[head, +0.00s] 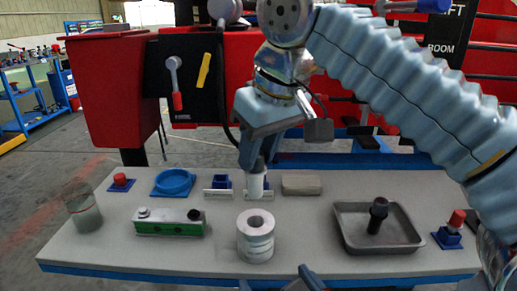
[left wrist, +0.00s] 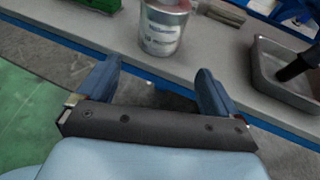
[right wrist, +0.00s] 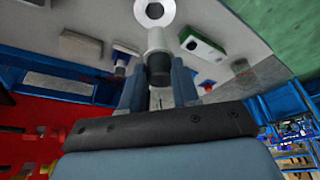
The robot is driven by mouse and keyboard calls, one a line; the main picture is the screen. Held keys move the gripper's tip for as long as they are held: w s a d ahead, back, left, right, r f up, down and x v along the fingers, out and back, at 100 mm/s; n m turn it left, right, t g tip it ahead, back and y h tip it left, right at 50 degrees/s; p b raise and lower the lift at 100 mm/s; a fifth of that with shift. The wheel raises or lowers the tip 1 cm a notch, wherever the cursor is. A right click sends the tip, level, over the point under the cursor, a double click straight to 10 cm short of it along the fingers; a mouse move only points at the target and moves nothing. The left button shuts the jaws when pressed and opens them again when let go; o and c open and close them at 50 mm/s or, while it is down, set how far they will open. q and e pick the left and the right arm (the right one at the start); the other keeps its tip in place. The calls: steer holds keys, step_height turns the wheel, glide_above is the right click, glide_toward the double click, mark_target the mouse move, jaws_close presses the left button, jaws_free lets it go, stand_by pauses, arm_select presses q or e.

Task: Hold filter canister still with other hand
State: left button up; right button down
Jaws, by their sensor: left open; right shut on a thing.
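The filter canister (head: 256,247) is a short grey-white cylinder with a round hole in its top, upright near the table's front edge. It shows in the left wrist view (left wrist: 162,30) beyond my left fingers, and in the right wrist view (right wrist: 143,22). My left gripper (head: 280,284) is open and empty at the front edge, apart from the canister; only its fingertips show in the head view. My right gripper (head: 256,160) is shut on a white cylinder with a dark end (right wrist: 157,42), which it holds upright behind the canister.
A green block (head: 168,228) and a clear jar (head: 82,210) stand left. A metal tray (head: 350,240) with a dark upright part (head: 377,216) stands right. A blue ring dish (head: 173,181), small blue holders and a red-knobbed piece (head: 455,222) surround.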

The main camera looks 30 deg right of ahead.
mark_target(261, 253)
arm_select(q)
steer(key=x, duration=0.6)
steer(key=r+x, duration=0.1)
steer(key=x, duration=0.1)
steer(key=shift+w+f, duration=0.2)
steer(key=shift+w, duration=0.35)
steer(key=shift+c, duration=0.4)
steer(key=c, duration=1.1)
